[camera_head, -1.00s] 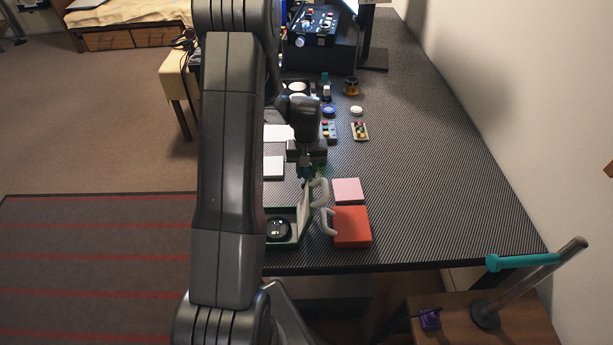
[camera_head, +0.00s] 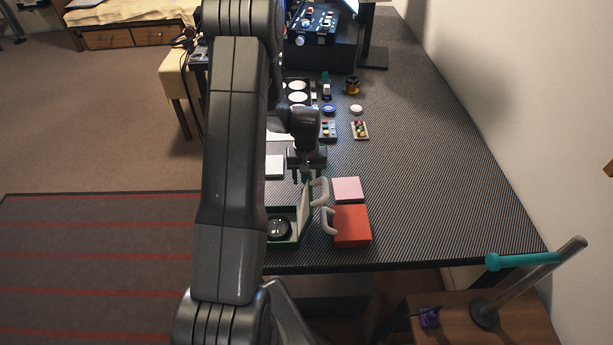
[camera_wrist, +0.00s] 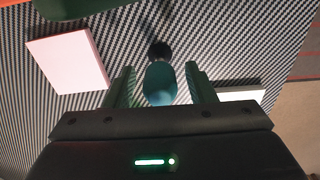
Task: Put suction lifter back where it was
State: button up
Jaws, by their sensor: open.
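The suction lifter (camera_wrist: 160,84) shows in the wrist view as a teal body with a dark round end (camera_wrist: 159,50), near the carbon-patterned tabletop. It lies between the two fingers of my gripper (camera_wrist: 160,88), with a narrow gap on each side. The fingers are open and do not appear shut on it. In the head view my gripper (camera_head: 306,174) is low over the desk, behind the open green box. The lifter cannot be made out there, and whether its lower end touches the desk is unclear.
A green case (camera_head: 287,240) with a raised lid holds a black round part (camera_head: 280,228). Two pale curved handles (camera_head: 328,222), a pink block (camera_head: 346,188) and a red block (camera_head: 352,228) lie close by. The desk's right side (camera_head: 440,190) is clear.

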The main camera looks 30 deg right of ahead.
notch_tip(320, 180, up, 12)
jog(key=shift+r+b, duration=0.15)
jog(key=shift+b, duration=0.3)
